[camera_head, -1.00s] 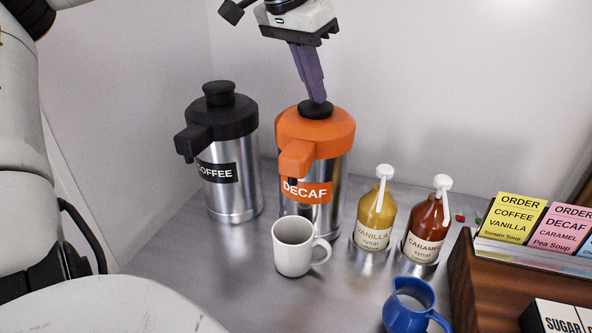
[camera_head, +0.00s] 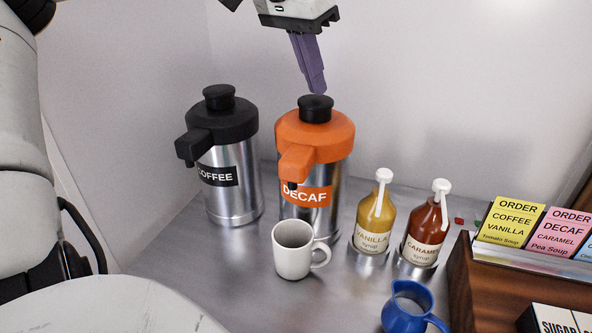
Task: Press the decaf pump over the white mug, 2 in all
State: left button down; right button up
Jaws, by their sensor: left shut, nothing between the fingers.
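The decaf pump is a steel airpot with an orange top (camera_head: 290,128), a DECAF label and a black knob (camera_head: 315,110), which stands raised. My left gripper (camera_head: 317,90) comes down from the top edge with its purple fingers shut and empty. Its tips are right at the top of the knob; I cannot tell whether they touch it. The white mug (camera_head: 293,262) stands upright on the counter below the orange spout, its handle to the right. What is in the mug is not clear. My right gripper is not in view.
A coffee airpot (camera_head: 232,180) with a black top stands left of the decaf one. Vanilla (camera_head: 373,228) and caramel (camera_head: 424,236) syrup bottles stand to the right. A blue pitcher (camera_head: 407,312) is at the front. Order cards (camera_head: 510,222) stand on a wooden box (camera_head: 490,285).

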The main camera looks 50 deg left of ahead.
aim_at(315, 99)
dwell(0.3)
pick_arm(q)
jog(key=shift+s+f, duration=0.1)
jog(key=shift+f, duration=1.4)
jog(key=shift+r, duration=1.5)
jog(key=shift+r, duration=0.1)
jog(key=shift+r, duration=3)
